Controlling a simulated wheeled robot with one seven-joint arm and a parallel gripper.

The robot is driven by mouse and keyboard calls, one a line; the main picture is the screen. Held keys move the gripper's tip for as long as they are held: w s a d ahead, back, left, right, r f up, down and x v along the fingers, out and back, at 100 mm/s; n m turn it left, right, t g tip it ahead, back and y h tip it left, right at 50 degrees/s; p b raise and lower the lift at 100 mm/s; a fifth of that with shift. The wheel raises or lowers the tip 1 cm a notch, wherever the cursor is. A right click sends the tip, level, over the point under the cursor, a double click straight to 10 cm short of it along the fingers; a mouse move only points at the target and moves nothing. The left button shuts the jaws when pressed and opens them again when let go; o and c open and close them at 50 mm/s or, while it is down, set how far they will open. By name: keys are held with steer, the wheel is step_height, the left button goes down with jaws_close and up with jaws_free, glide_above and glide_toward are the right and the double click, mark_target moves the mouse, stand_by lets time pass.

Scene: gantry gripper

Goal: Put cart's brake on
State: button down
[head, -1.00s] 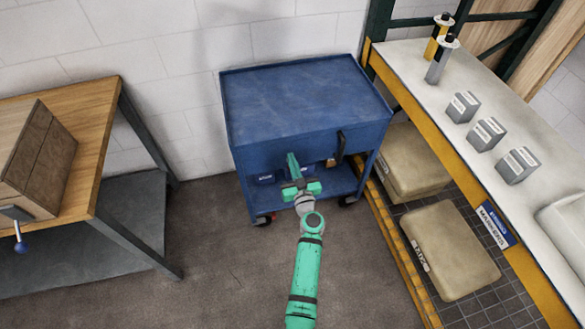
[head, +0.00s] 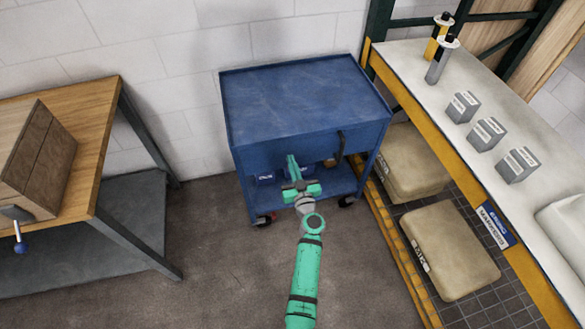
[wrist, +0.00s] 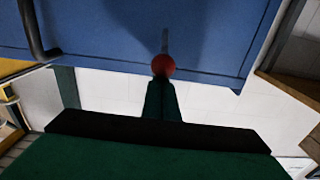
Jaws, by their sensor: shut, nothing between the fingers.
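The blue cart (head: 300,100) stands against the wall, with a dark handle (head: 340,147) on its front at right. In the wrist view its blue panel (wrist: 110,35) fills the top, and the dark handle (wrist: 35,30) is at upper left. A red ball knob (wrist: 163,66) on a thin lever shows at the panel's edge, right at my fingertips. My gripper (head: 291,160) is in front of the cart's front panel, and it also shows in the wrist view (wrist: 161,85). It is shut and empty. I cannot tell whether the fingertips touch the knob. In the head view, my gripper hides the knob.
A wooden workbench (head: 95,125) stands at left and a long bench with a yellow edge (head: 460,130) at right. Beige bags (head: 450,250) lie below the right bench. The cart has casters (head: 347,200) and a lower shelf. Open floor (head: 220,270) lies in front of it.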

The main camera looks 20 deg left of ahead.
steer(key=shift+f, duration=2.25)
steer(key=r+v, duration=0.1)
steer(key=v, duration=0.8)
steer(key=shift+s, duration=0.1)
steer(key=s+d+f+m+h, duration=0.2)
steer(key=s+d, duration=0.1)
steer(key=s, duration=0.5)
steer(key=s+d+f+m+g+h, duration=0.1)
steer(key=s+d+f+h, duration=0.2)
steer(key=s, duration=0.4)
steer(key=s+d+f+m+h, duration=0.2)
steer(key=s+d, duration=0.2)
steer(key=s, duration=0.4)
steer(key=s+d+r+m+h, duration=0.1)
steer(key=s+d+r, duration=0.2)
steer(key=s+r, duration=0.6)
steer(key=s+d+r+t+h, duration=0.1)
steer(key=s+d+r, duration=0.3)
steer(key=s+r, duration=0.5)
step_height(320, 180, up, 3)
steer(key=shift+f+m+h, duration=0.2)
steer(key=shift+m+h, duration=0.2)
steer(key=shift+h, duration=0.2)
